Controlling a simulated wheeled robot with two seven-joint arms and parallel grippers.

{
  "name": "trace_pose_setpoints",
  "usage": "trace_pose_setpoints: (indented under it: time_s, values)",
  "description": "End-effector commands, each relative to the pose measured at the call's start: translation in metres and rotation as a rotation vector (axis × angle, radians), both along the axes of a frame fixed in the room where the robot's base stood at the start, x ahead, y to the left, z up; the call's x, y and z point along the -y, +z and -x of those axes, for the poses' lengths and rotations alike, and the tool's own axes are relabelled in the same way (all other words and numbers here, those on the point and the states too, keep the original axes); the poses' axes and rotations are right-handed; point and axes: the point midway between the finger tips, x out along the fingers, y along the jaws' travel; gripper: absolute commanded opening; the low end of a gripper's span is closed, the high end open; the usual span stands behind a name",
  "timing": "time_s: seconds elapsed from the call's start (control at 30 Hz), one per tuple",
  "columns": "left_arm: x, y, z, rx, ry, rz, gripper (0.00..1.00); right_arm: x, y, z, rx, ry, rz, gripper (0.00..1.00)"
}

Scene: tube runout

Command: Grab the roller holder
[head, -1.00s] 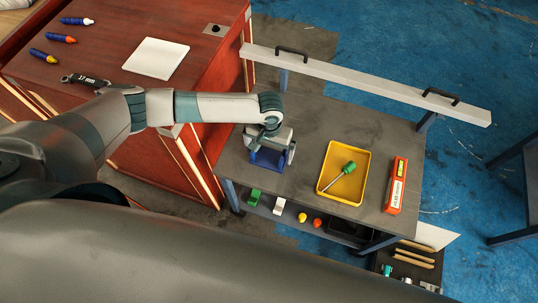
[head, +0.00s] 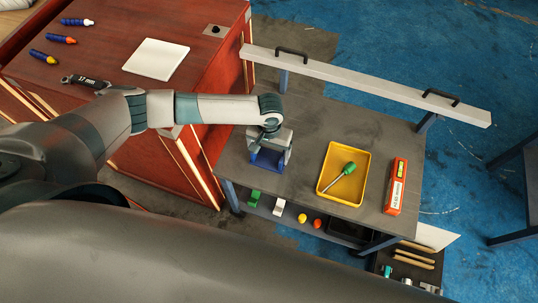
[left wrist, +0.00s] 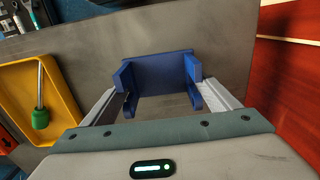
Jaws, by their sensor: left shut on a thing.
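The roller holder (head: 267,160) is a blue bracket with a flat back and side arms, near the left end of the grey table. In the left wrist view the blue holder (left wrist: 160,70) sits between my fingers, with its side arms against them. My left gripper (head: 270,151) is shut on the holder from above; in the wrist view it also shows (left wrist: 160,98) at the holder's two sides. I cannot tell whether the holder still touches the table. My right gripper is not in view.
A yellow tray (head: 326,189) with a green-handled screwdriver (head: 345,170) lies right of the holder. An orange level (head: 396,187) lies farther right. A white beam with black handles (head: 365,84) runs along the table's back edge. A red cabinet (head: 200,100) stands to the left.

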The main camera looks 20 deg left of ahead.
Motion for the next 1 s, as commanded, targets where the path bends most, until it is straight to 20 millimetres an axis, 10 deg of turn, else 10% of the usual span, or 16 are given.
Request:
trace_pose_setpoints:
  time_s: [0.53,1.0]
  values:
    - [0.002,0.043,-0.001,0.004,-0.001,0.003,0.36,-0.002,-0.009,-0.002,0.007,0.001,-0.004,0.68]
    - [0.077,0.091,0.038,0.003,-0.004,0.005,0.36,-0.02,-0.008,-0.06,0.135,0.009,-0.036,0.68]
